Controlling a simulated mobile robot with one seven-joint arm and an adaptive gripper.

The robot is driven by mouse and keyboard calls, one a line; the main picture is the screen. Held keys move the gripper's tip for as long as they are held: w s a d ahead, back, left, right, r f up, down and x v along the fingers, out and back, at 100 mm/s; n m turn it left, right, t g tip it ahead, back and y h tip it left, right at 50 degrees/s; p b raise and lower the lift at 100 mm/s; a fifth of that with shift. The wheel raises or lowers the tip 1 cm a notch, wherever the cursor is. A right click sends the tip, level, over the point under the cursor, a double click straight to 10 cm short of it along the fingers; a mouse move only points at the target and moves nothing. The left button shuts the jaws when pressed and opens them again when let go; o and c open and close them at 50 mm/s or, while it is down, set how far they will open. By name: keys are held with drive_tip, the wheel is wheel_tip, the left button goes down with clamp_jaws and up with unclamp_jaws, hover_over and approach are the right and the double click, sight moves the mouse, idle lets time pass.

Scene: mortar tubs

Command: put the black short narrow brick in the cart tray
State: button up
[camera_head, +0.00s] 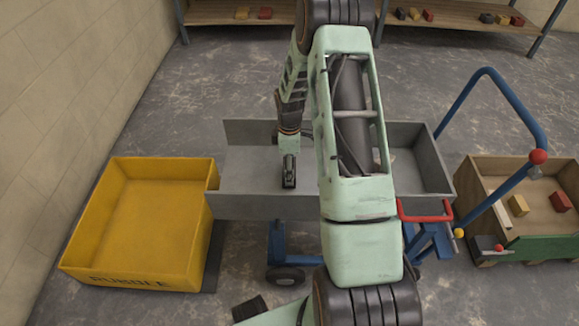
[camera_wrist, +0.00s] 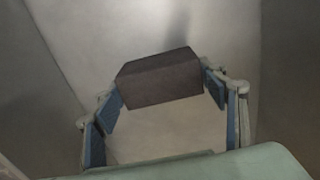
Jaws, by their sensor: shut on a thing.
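My gripper (camera_head: 289,178) is over the grey cart tray (camera_head: 262,207), in its left part, pointing down. In the wrist view my gripper (camera_wrist: 164,92) is shut on a dark, nearly black brick (camera_wrist: 158,80), with one finger at each end of it. Plain grey tray surface (camera_wrist: 160,135) shows around and below the brick. I cannot tell whether the brick touches the tray floor. In the head view the brick is hard to make out from the dark gripper, and my arm hides the middle of the tray.
A yellow tub (camera_head: 135,269) marked RUBBLE stands at the tray's left end. At right is a wooden box (camera_head: 545,165) with yellow and red bricks, behind a blue handle (camera_head: 513,97). Shelves (camera_head: 460,19) with several bricks line the back.

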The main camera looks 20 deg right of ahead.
drive_tip(key=shift+f, duration=0.1)
drive_tip(key=o, duration=1.6)
